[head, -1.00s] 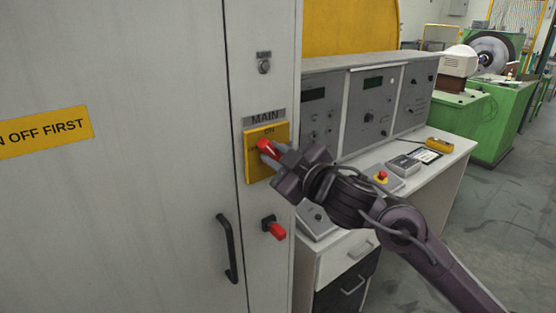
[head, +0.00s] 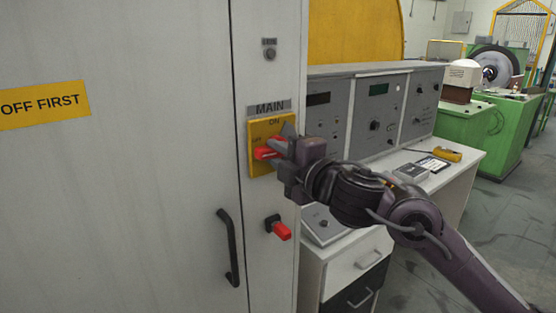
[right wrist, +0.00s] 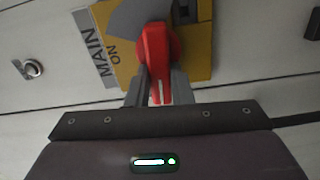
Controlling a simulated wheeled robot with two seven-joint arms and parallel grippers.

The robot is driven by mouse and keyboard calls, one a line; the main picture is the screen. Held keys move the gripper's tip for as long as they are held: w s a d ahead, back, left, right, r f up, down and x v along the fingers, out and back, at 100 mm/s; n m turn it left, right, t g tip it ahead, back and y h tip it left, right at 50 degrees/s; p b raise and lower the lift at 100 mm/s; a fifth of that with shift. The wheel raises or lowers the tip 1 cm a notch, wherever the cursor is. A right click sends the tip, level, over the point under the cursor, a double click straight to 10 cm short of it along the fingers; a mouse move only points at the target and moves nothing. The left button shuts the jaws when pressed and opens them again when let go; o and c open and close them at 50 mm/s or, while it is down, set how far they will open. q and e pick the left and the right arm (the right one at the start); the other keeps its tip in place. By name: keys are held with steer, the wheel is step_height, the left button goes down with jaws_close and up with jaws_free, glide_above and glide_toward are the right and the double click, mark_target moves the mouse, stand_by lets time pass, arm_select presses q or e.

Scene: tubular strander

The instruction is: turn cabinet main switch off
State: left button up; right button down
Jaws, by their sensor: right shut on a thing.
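The main switch is a red handle (head: 268,152) on a yellow plate (head: 259,168) under the MAIN label on the grey cabinet. In the head view the handle lies about level, its tip toward the OFF mark at the left; ON is at the top. My right gripper (head: 281,149) is shut on the red handle, which partly hides behind the fingers. In the right wrist view the red handle (right wrist: 157,55) sits between the two fingers, with the yellow plate (right wrist: 197,45) behind it. My left gripper is not in view.
A small lock (head: 269,54) is above. A desk with grey instrument panels (head: 372,112) stands close to the right, beside my arm.

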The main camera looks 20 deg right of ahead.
steer(key=shift+f+n+b, duration=0.25)
steer(key=shift+n+b, duration=0.05)
steer(key=shift+n, duration=0.3)
steer(key=c, duration=1.3)
jaws_free()
steer(key=shift+r, duration=0.1)
steer(key=shift+s, duration=0.15)
steer(key=b+v, duration=0.1)
steer(key=v, duration=0.6)
steer(key=shift+s+d, duration=0.1)
steer(key=shift+s, duration=0.2)
